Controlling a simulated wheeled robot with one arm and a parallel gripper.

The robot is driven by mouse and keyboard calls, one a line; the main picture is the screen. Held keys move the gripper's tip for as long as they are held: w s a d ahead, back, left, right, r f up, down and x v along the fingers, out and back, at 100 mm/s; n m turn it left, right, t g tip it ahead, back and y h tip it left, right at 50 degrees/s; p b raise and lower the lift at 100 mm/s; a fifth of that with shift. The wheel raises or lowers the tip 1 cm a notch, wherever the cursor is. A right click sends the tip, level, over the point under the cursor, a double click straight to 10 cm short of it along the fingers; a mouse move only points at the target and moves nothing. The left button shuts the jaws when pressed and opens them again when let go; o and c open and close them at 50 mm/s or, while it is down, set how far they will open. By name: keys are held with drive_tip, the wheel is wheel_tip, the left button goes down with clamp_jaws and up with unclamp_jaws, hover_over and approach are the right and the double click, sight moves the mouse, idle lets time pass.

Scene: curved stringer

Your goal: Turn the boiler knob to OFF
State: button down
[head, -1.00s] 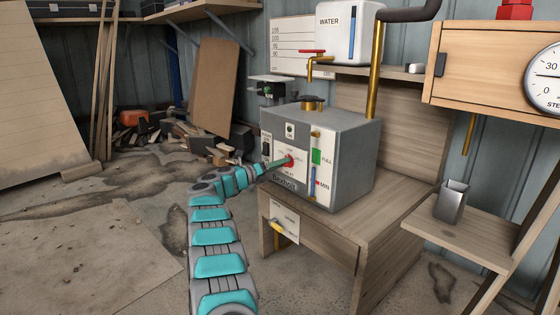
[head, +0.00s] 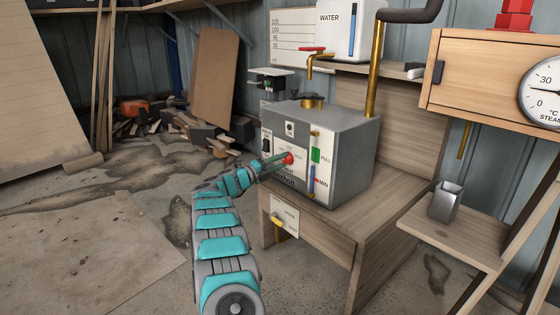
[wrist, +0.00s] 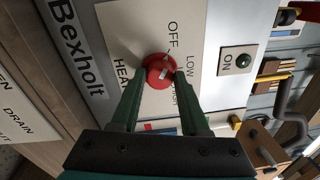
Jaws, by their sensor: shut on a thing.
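The boiler (head: 352,150) is a grey box with a white front panel, standing on a wooden stand. Its red knob (head: 288,158) sits on the panel and also shows in the wrist view (wrist: 157,66). Around the knob the panel reads OFF, LOW, HIGH and HEAT, the last two partly covered. My gripper (head: 281,161) reaches the knob from the left. In the wrist view its two green fingers (wrist: 163,77) are shut on the knob, one on each side. A pale mark shows on the knob, but I cannot tell which label it points to.
A yellow-handled drain valve (head: 281,222) is below. A brass pipe (head: 374,70) rises behind the boiler. A metal cup (head: 445,202) stands on the right shelf. The floor at left is mostly clear.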

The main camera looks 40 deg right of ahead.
idle(0.4)
drive_tip(key=shift+c, duration=2)
unclamp_jaws()
drive_tip(key=a, duration=0.8)
drive_tip(key=shift+s+f, duration=0.15)
drive_tip(key=shift+f, duration=0.1)
